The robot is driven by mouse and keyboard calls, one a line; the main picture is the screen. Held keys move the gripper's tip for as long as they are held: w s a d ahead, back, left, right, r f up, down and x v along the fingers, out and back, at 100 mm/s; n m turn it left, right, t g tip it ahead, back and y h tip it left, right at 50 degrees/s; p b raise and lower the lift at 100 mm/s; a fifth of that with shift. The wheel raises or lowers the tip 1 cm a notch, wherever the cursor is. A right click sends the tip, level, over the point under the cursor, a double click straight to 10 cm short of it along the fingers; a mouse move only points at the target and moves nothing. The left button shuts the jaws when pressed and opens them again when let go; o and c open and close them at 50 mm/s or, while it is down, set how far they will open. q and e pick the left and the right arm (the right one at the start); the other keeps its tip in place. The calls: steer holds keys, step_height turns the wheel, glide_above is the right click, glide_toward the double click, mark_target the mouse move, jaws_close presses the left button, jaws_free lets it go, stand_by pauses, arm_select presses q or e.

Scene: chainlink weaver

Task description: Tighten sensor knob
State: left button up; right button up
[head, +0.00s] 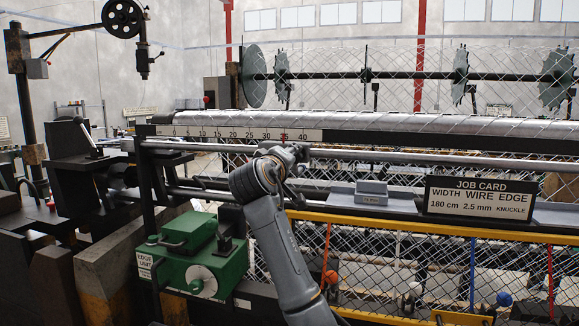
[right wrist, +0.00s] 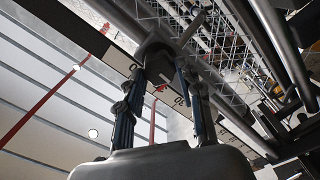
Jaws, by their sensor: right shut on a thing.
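My right gripper (head: 288,156) is at the steel rail below the white number scale, just under its red 35 mark. In the right wrist view the right gripper (right wrist: 162,80) has its two fingers on either side of a dark block-like piece, the sensor knob (right wrist: 160,62), and is shut on it. A small red pointer shows beside the knob against the scale (right wrist: 124,62). In the head view my gripper and wrist hide the knob. The scale (head: 225,133) runs along the beam. My left gripper is not in view.
A job card (head: 480,197) stands on the ledge at the right, with a small grey block (head: 371,191) left of it. A green edge unit (head: 195,260) sits at lower left. Wire mesh (head: 390,265) hangs behind a yellow rail (head: 440,226). Steel rails (head: 400,160) run close around my gripper.

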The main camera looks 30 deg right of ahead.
steer(key=m+b, duration=0.3)
steer(key=m, duration=0.7)
steer(key=shift+f+b, duration=0.2)
steer(key=shift+b, duration=0.2)
steer(key=shift+m, duration=0.4)
steer(key=o, duration=1.2)
steer(key=shift+c, duration=0.2)
steer(key=shift+r, duration=0.15)
steer(key=shift+s, duration=0.15)
steer(key=v, duration=1.2)
